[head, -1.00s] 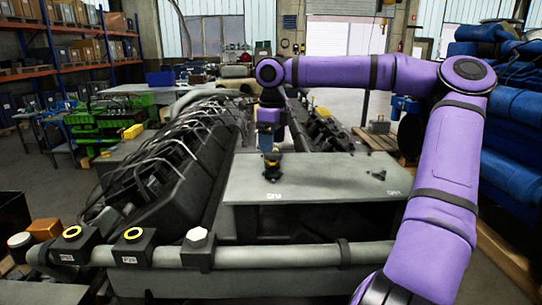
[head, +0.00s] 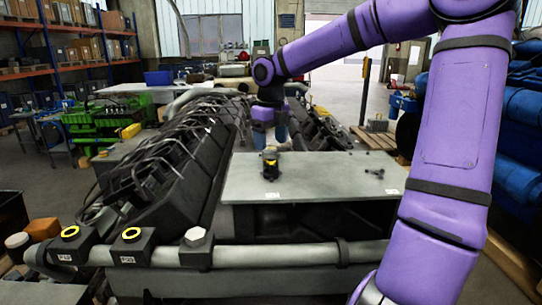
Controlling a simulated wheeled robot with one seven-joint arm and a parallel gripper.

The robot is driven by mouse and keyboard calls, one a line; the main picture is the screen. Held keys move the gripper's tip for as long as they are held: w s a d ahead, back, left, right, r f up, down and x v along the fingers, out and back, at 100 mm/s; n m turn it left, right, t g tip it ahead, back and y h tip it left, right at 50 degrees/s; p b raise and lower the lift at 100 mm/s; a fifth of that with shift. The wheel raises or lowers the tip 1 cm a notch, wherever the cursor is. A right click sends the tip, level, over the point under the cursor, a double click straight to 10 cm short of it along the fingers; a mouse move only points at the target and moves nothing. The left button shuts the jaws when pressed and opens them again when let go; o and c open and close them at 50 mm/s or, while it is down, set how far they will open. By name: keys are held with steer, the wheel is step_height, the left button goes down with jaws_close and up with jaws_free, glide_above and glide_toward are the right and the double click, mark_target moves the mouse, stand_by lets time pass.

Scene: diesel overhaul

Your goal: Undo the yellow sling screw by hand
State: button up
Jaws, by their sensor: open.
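A small black fitting with a yellow part (head: 271,164) stands upright near the left end of a flat grey plate. It may be the yellow sling screw, but it is too small to be sure. My gripper (head: 271,148) hangs just above and behind it, with my purple arm reaching in from the right. The fingers are tiny and partly blurred; they look open, and I cannot tell whether they touch the fitting.
The grey plate (head: 320,180) is mostly bare, with a small dark fitting (head: 375,172) at its right. A pale hex cap (head: 195,237) tops a block on the front rail (head: 290,254). The black engine bank (head: 170,165) rises close on the left.

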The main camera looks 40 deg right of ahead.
steer(key=shift+m, duration=1.4)
steer(key=shift+f+m, duration=0.1)
steer(key=shift+m, duration=0.3)
steer(key=shift+m, duration=0.3)
steer(key=shift+m, duration=0.7)
